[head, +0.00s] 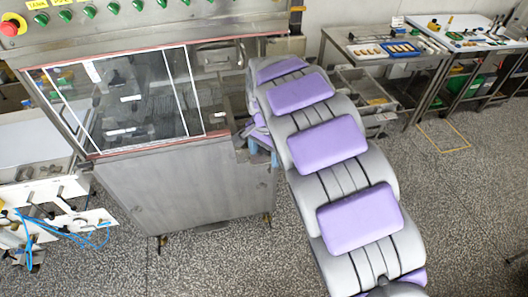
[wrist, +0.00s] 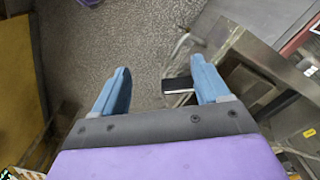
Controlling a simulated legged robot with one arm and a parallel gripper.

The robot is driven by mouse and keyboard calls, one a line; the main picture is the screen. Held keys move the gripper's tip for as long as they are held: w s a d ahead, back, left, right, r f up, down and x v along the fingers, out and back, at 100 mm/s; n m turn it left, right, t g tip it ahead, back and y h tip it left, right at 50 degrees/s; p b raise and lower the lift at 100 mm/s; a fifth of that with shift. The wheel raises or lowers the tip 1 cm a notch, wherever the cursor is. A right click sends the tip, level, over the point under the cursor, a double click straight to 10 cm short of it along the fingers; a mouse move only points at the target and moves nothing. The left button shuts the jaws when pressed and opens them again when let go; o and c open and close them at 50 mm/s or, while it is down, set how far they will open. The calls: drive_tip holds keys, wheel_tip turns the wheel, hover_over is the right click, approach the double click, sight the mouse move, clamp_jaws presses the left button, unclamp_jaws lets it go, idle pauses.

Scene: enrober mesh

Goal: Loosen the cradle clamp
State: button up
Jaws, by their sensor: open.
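My gripper (wrist: 160,66) is open in the wrist view, with its two blue fingers wide apart and grey floor showing between them. A small black block (wrist: 178,85) with a pale edge lies just inside the right finger, beside thin metal rods. I cannot tell whether it is the cradle clamp or part of it, or whether the finger touches it. In the head view my gripper is mostly hidden behind my arm, by the right end of the steel machine (head: 185,185). No cradle clamp can be made out clearly there.
The machine has a clear window (head: 125,100) and a row of green knobs (head: 113,8) above. A steel table (head: 345,42) with small trays stands at the back right. A white bench (head: 45,190) with blue tubing stands at the left. The speckled floor (head: 470,200) is open at right.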

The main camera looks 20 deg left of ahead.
drive_tip(key=o, duration=0.3)
drive_tip(key=shift+d, duration=0.2)
drive_tip(key=shift+a, duration=0.1)
drive_tip(key=shift+r, duration=0.25)
wheel_tip(320, 180, up, 17)
drive_tip(key=shift+w+f+p, duration=0.1)
drive_tip(key=shift+p, duration=0.45)
